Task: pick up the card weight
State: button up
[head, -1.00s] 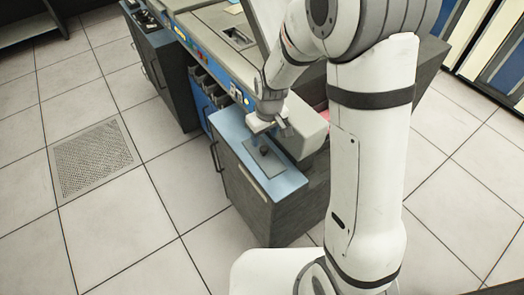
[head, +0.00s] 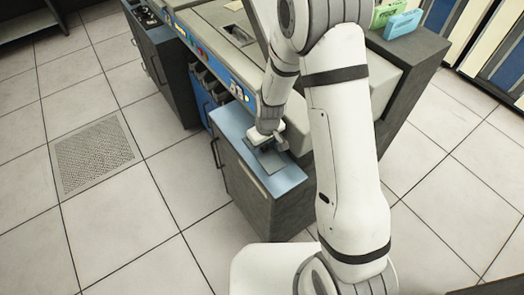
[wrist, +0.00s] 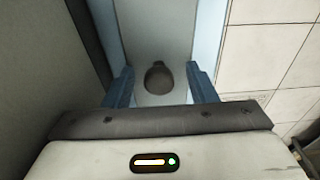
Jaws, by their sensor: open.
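The card weight (wrist: 158,77) is a dark, rounded knob on a flat grey plate (wrist: 160,99) in the wrist view. It lies between the two blue fingers of my gripper (wrist: 160,86), which stand apart with a gap on each side of the knob. In the head view my gripper (head: 266,142) is low over the blue top of a small cabinet (head: 232,120). There the knob is hidden behind the gripper, and part of the grey plate (head: 272,162) shows.
A large grey machine with a blue panel (head: 205,58) stands right behind the cabinet, close to my arm. Blue and green cards (head: 402,24) stand at the upper right. The tiled floor at left is clear, with a floor grate (head: 95,152).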

jog(key=shift+c, duration=0.3)
grip_shut()
jog(key=shift+r, duration=0.1)
notch_tip(320, 180, up, 18)
jog(key=shift+b, duration=0.4)
dwell(0.4)
